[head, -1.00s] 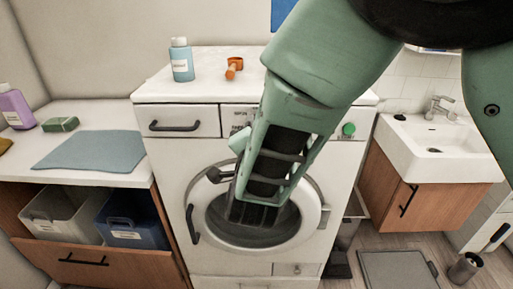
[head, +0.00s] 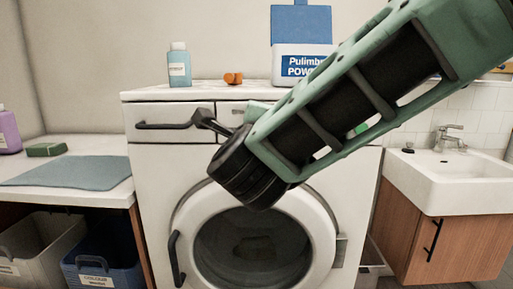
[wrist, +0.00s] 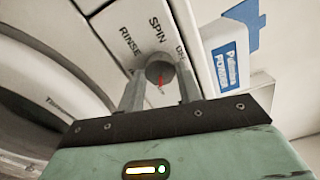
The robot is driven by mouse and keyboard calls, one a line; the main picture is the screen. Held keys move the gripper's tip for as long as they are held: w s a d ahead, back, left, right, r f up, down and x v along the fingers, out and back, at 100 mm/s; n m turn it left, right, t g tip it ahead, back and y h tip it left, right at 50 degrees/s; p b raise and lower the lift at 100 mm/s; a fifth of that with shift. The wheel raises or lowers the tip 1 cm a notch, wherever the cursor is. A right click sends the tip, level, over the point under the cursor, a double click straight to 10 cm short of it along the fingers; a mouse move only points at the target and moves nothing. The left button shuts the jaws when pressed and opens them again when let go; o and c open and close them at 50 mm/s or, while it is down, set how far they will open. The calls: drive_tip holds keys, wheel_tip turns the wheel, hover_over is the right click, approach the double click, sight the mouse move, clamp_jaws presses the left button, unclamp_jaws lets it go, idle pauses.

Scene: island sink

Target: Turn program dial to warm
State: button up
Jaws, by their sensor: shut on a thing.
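The program dial (wrist: 158,72) is a round grey knob with a red pointer mark, on the washer's white control panel (wrist: 130,20). In the wrist view my gripper (wrist: 160,80) has one finger on each side of the dial and is shut on it. The labels RINSE and SPIN and a partly covered third label show around the dial. I cannot see a warm label. In the head view my arm and wrist cover the dial and most of the panel of the washing machine (head: 155,170).
A drawer with a dark handle (head: 160,125) is left of my wrist. A blue bottle (head: 179,65), an orange object (head: 233,78) and a detergent box (head: 298,62) stand on top. The round door (head: 255,250) is below. A sink (head: 450,180) is at the right.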

drive_tip(key=shift+f+m+b, duration=0.1)
drive_tip(key=shift+m+b, duration=0.4)
drive_tip(key=shift+b, duration=0.1)
drive_tip(key=o, duration=1)
drive_tip(key=s+b, duration=0.1)
drive_tip(key=s, duration=1.6)
drive_tip(key=shift+s+a, duration=0.2)
drive_tip(key=shift+a, duration=0.1)
drive_tip(key=shift+a, duration=0.1)
